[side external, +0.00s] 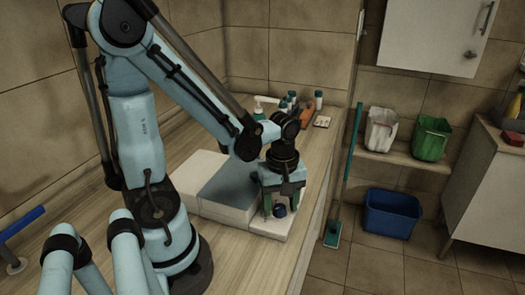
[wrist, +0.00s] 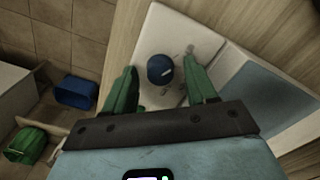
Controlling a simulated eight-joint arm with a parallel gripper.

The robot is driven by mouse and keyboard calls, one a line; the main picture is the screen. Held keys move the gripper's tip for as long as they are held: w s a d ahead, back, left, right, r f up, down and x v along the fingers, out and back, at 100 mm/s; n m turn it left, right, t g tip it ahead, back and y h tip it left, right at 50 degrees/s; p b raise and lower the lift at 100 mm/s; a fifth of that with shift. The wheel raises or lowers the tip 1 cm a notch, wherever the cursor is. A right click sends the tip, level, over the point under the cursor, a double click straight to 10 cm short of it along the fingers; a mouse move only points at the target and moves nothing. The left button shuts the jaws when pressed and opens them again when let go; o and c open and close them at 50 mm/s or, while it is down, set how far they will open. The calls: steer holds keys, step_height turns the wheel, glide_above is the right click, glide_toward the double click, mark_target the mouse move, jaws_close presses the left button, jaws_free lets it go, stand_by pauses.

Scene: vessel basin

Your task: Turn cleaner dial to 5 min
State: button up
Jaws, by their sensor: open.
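The cleaner is a white box with a grey-blue top panel (side external: 229,180) on the wooden counter. Its dark blue round dial (side external: 280,210) sits on the low white front part (side external: 262,226). The dial also shows in the wrist view (wrist: 160,69), with faint marks around it that are too small to read. My gripper (side external: 274,203) points down over this front part. In the wrist view its green fingers (wrist: 160,82) are open, one on each side of the dial, with clear gaps to it. I cannot tell how high the fingertips are above the panel.
Several bottles (side external: 290,101) and an orange item (side external: 307,115) stand at the back of the counter. The counter's right edge is close to the cleaner. A blue bin (side external: 392,214) stands on the floor. A teal mop (side external: 333,232) leans beside the counter.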

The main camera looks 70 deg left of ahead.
steer(key=shift+c, duration=0.3)
steer(key=c, duration=1)
steer(key=m, duration=0.5)
steer(key=shift+m, duration=0.4)
steer(key=m, duration=1.2)
steer(key=shift+m, duration=0.3)
steer(key=m, duration=0.5)
steer(key=shift+a, duration=0.1)
steer(key=shift+m, duration=0.4)
